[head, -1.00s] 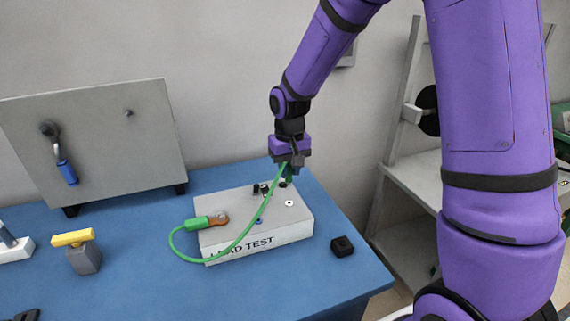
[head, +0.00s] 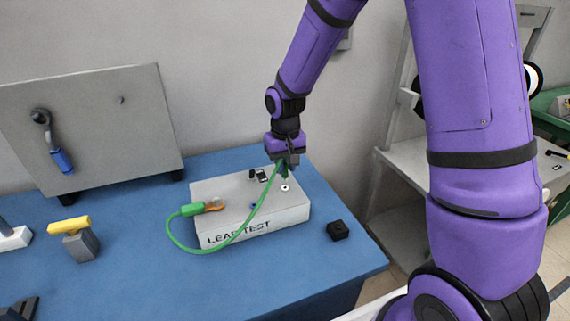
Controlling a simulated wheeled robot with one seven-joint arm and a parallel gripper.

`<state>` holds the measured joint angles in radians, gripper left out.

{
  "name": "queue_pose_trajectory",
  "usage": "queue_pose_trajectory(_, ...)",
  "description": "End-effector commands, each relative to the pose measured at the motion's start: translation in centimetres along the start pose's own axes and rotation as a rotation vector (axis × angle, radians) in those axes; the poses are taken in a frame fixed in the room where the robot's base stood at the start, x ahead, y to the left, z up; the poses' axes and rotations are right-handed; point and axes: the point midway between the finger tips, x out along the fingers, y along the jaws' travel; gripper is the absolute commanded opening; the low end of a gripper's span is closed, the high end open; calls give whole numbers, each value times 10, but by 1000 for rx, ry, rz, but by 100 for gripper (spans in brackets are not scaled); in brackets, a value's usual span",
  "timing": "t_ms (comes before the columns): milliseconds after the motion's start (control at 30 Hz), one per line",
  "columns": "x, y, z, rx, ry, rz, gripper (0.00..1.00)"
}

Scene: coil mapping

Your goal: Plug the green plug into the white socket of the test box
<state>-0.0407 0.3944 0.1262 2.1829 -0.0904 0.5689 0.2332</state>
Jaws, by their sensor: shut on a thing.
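The test box (head: 228,189) is a light grey box marked "LEAD TEST" on the blue bench. Its white socket (head: 285,188) is on the top face near the right end. My gripper (head: 290,160) is shut on the green plug (head: 291,169), just above the box and slightly behind the white socket in the picture. The plug's tip is hard to make out, and I cannot tell whether it touches the box. A green lead (head: 246,226) loops from the plug over the box front to a green-sleeved lug (head: 192,209) at the box's left end.
A blue socket (head: 253,206) and black parts (head: 258,174) are on the box top. A black block (head: 338,230) lies right of the box. A yellow-topped grey block (head: 76,240) and an upright grey panel (head: 95,130) stand left.

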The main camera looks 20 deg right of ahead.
Motion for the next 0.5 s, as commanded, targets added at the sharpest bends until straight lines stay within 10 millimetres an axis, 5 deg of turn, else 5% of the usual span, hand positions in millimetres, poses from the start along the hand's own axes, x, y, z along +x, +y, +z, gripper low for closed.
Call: queue_pose_trajectory(500, 11, 0, 0, 0, -2, 0, 0)
